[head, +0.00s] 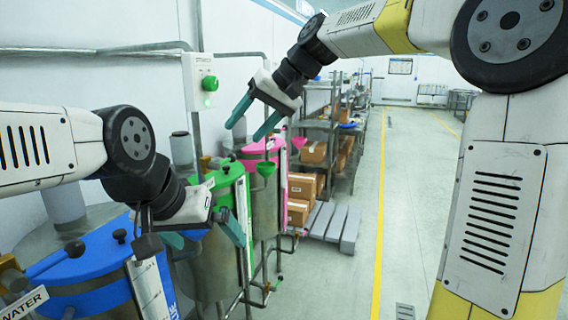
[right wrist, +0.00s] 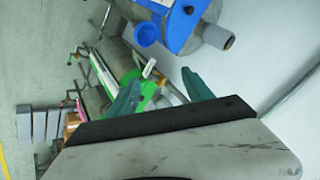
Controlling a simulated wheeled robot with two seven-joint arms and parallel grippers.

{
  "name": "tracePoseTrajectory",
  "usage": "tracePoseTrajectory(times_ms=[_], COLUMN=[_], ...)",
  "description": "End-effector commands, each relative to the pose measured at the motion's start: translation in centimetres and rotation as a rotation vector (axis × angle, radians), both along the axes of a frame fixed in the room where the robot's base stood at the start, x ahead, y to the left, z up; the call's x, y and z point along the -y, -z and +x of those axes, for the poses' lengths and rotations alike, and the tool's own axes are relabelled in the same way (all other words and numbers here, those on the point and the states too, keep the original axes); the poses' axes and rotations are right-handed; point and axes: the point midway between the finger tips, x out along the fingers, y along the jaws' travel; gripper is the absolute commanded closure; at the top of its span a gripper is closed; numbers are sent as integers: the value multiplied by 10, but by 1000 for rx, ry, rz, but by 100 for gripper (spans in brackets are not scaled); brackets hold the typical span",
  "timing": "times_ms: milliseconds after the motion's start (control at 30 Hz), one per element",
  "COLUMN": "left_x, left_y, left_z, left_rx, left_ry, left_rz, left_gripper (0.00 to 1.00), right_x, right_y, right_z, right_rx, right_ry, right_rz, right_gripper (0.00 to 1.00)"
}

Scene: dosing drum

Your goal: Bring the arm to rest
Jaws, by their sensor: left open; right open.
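My right gripper (head: 253,119) is raised at the upper middle of the head view, open and empty, its two teal fingers apart in front of the wall and the drums. In the right wrist view the same gripper (right wrist: 160,95) has its fingers spread, with the green-lidded drum and the blue lid beyond them. My left gripper (head: 205,238) is lower left in the head view, open, between the blue-lidded drum (head: 90,258) and the green-lidded drum (head: 215,180). Nothing shows between its fingers. I cannot tell whether it touches a drum.
A pink-lidded drum (head: 262,146) stands behind the green one. A control box with a green button (head: 209,83) is on the wall post. Cardboard boxes (head: 301,187) stand near a grey pallet (head: 333,223). The floor right of the yellow line (head: 379,220) is clear.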

Motion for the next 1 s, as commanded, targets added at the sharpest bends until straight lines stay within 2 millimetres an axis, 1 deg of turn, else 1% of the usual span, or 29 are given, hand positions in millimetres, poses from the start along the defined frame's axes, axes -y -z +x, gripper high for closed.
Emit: tracePoseTrajectory(times_ms=[33, 167, 200, 267, 300, 367, 400, 500, 600, 700, 800, 1000], left_x=[0, 0, 0, 0, 0, 0, 0, 0, 0, 0, 0, 0], left_y=[0, 0, 0, 0, 0, 0, 0, 0, 0, 0, 0, 0], left_z=[0, 0, 0, 0, 0, 0, 0, 0, 0, 0, 0, 0], left_rx=[0, 0, 0, 0, 0, 0, 0, 0, 0, 0, 0, 0], left_ry=[0, 0, 0, 0, 0, 0, 0, 0, 0, 0, 0, 0], left_rz=[0, 0, 0, 0, 0, 0, 0, 0, 0, 0, 0, 0], left_gripper=[0, 0, 0, 0, 0, 0, 0, 0, 0, 0, 0, 0], right_x=[17, 71, 89, 116, 133, 158, 173, 201, 218, 227, 230, 230], right_y=[10, 37, 45, 58, 67, 81, 90, 114, 134, 147, 152, 153], right_z=[-18, -58, -71, -92, -107, -129, -143, -174, -197, -209, -214, -214], right_rx=[19, 59, 71, 85, 94, 106, 111, 120, 125, 128, 127, 127], right_ry=[39, 151, 186, 236, 269, 316, 342, 397, 429, 446, 452, 452], right_rz=[-66, -202, -235, -277, -300, -325, -338, -353, -356, -353, -354, -354], right_gripper=[41, 41, 41, 41, 41, 41, 41, 41, 41, 41, 41, 41])
